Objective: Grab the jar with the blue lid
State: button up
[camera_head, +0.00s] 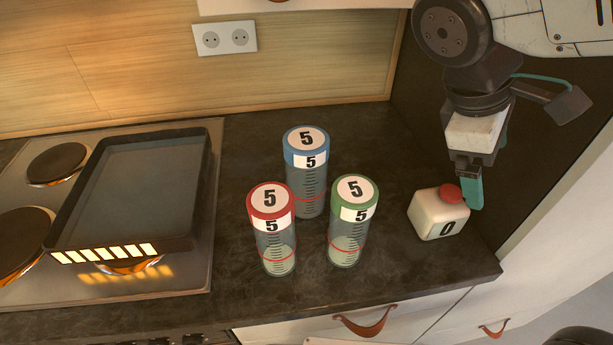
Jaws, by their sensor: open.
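The jar with the blue lid (306,174) stands upright on the dark counter, behind two other jars. Its lid top and a side label both read 5, and a red line rings its clear body. The red-lidded jar (273,229) stands in front of it to the left, and the green-lidded jar (351,221) in front to the right; they hide part of its lower body. My gripper (468,186) is open and points down at the right, well apart from the jars, over or beside the white box's red button.
A white box (438,214) with a red button (450,193) and the number 0 stands right of the jars. A dark tray (135,190) sits on the stove (200,270) at left. Free counter (395,150) lies behind and right of the jars. The wall has a socket (225,38).

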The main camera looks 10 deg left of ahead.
jog(key=w+a+n+t+h, duration=0.2)
jog(key=w+a+n, duration=0.1)
jog(key=a+n, duration=0.3)
jog(key=n+t+h, duration=0.1)
jog(key=n+t, duration=0.7)
jog(key=n, duration=0.3)
send_near(313, 140)
jog(key=w+f, duration=0.1)
jog(key=w+d+f, duration=0.1)
jog(key=w, duration=0.1)
jog(key=shift+d, duration=0.25)
jog(key=shift+w+f, duration=0.15)
jog(key=x, duration=0.7)
jog(key=shift+w+d+f, duration=0.1)
jog(key=shift+w, duration=0.1)
jog(key=c, duration=2)
